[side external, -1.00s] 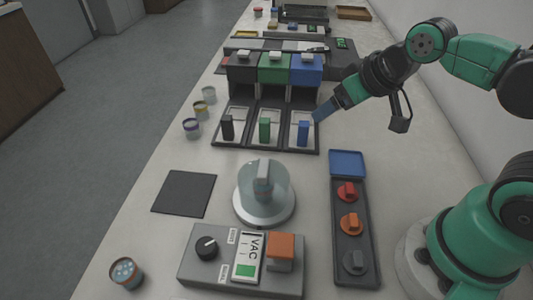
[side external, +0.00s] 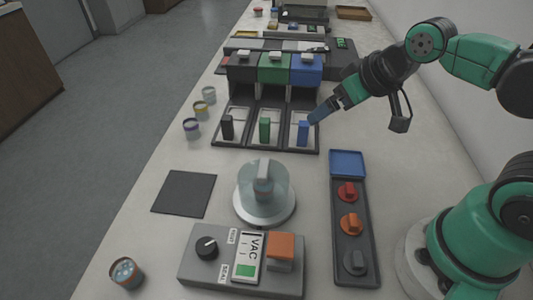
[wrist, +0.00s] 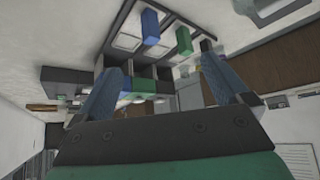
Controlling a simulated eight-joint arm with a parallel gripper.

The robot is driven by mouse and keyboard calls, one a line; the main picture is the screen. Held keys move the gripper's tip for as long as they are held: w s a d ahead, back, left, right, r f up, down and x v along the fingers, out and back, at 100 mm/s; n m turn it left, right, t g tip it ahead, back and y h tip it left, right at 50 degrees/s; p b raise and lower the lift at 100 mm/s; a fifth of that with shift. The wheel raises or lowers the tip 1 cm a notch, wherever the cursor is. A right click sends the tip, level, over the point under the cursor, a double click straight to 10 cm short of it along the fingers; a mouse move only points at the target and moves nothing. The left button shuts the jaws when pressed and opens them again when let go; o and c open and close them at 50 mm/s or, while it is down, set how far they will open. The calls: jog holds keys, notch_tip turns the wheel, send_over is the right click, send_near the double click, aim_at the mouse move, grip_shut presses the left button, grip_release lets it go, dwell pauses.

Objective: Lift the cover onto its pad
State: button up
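The cover is a clear glass dome with a grey handle (side external: 264,178), seated on a round pale base (side external: 264,215) in the side external view. A dark square pad (side external: 184,193) lies flat on the bench to its left, bare. My gripper (side external: 313,118) is up and right of the dome, near the blue block handle (side external: 303,132) of the right-hand bay. In the wrist view my gripper (wrist: 160,85) has its two blue-grey fingers wide apart with nothing held between them. The blue block (wrist: 150,27) shows beyond the fingertips. The cover is not clearly visible in the wrist view.
A control box (side external: 200,272) with a knob, VAC display and orange button stands in front of the dome. A dark tray (side external: 353,235) with red, orange and grey knobs lies to its right. The three-bay station (side external: 262,95) stands behind. Small jars line the left edge.

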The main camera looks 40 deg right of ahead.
jog(key=n+g+y, duration=0.3)
jog(key=n+g, duration=0.1)
jog(key=n, duration=0.5)
send_over(264, 167)
jog(key=s+d, duration=0.2)
jog(key=shift+w+d+f, duration=0.1)
jog(key=shift+w+f, duration=0.1)
jog(key=shift+f, duration=0.25)
jog(key=shift+a+f, duration=0.15)
jog(key=shift+a, duration=0.2)
jog(key=shift+x, duration=2.65)
jog(key=c, duration=1.4)
